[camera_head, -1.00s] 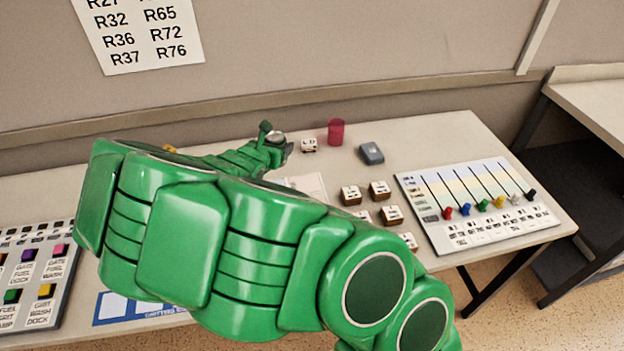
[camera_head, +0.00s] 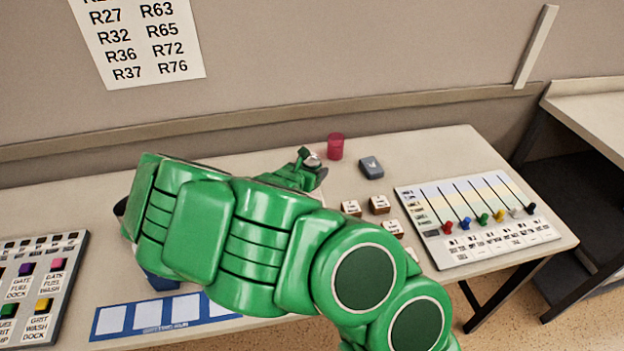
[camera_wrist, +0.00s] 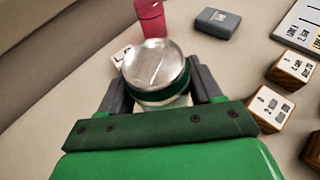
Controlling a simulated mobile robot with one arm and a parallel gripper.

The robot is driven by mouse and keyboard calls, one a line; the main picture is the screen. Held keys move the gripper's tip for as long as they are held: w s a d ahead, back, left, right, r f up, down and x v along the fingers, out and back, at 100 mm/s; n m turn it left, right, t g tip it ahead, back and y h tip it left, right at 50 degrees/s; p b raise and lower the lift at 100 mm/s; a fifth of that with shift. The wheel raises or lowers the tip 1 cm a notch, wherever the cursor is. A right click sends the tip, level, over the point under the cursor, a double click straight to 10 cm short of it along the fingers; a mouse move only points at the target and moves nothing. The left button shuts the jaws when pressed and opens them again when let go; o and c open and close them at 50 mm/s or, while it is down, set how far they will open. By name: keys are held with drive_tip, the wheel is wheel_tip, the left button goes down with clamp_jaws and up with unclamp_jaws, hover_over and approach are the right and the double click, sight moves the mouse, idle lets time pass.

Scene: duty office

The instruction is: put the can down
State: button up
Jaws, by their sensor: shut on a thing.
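The can (camera_wrist: 155,67) has a round silver top and a dark green side. It sits between the two dark fingers of my gripper (camera_wrist: 160,92) in the wrist view, and the fingers are shut on it. In the head view the can (camera_head: 312,160) shows as a small silver top at the end of my green gripper (camera_head: 314,172), over the back middle of the desk (camera_head: 440,150). My arm hides much of the desk's left and middle. I cannot tell whether the can's bottom touches the desk.
A red cup (camera_head: 335,147) stands just behind the can, and a grey box (camera_head: 371,168) is to its right. Several wooden blocks (camera_head: 379,204) with white tops lie nearer the front. A slider panel (camera_head: 477,220) covers the right side. The desk's back right is free.

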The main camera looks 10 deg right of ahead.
drive_tip(key=shift+f, duration=1.8)
drive_tip(key=shift+f, duration=0.15)
drive_tip(key=o, duration=1)
drive_tip(key=shift+r, duration=0.2)
drive_tip(key=shift+v, duration=6)
